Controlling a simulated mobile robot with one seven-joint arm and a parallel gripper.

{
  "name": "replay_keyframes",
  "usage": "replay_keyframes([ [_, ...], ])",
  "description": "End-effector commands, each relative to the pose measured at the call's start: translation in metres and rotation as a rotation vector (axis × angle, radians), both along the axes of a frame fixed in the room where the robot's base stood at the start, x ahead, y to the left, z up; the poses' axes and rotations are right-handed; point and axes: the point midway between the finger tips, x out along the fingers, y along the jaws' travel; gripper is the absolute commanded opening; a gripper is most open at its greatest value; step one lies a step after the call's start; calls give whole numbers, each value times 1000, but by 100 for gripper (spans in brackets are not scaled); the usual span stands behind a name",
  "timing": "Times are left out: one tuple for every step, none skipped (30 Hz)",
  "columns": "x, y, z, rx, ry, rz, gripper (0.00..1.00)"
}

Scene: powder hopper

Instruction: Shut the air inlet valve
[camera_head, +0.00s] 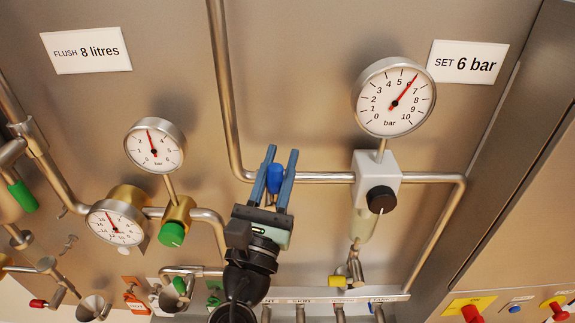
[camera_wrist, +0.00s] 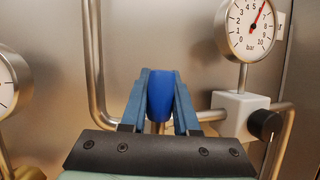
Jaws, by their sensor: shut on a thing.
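A blue valve handle (camera_head: 274,179) is at the horizontal steel pipe (camera_head: 325,178) left of the white regulator block (camera_head: 375,173). I take it to be the air inlet valve; no label on it is readable. My gripper (camera_head: 281,153) has its two blue fingers on either side of the handle and is shut on it. In the wrist view the handle (camera_wrist: 160,96) stands between the fingers (camera_wrist: 160,75). The valve body behind the handle is mostly hidden by my gripper.
The large gauge (camera_head: 394,97) above the regulator reads about 6 bar, near a "SET 6 bar" sign (camera_head: 468,62). A black knob (camera_head: 381,200) is on the regulator. A smaller gauge (camera_head: 155,146) and a green knob (camera_head: 171,234) are to the left. The panel above my gripper is clear.

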Motion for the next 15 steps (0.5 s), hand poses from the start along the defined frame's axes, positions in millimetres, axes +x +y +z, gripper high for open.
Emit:
replay_keyframes([
  [0, 1, -2, -21, 3, 0, 0],
  [0, 2, -2, -31, 3, 1, 0],
  [0, 3, -1, -43, 3, 1, 0],
  [0, 3, -1, -52, 3, 1, 0],
  [0, 4, -1, -60, 2, 1, 0],
  [0, 5, -1, -68, 2, 2, 0],
  [0, 5, -1, -73, 2, 2, 0],
  [0, 5, -1, -78, 2, 1, 0],
  [0, 5, -1, -82, 3, 1, 0],
  [0, 6, -1, -85, 3, 1, 0],
  [0, 6, -1, -88, 3, 1, 0],
  [0, 6, -1, -89, 3, 1, 0],
  [0, 6, -1, -91, 3, 1, 0],
  [0, 6, -1, -92, 3, 1, 0],
  [0, 6, -1, -93, 3, 0, 0],
])
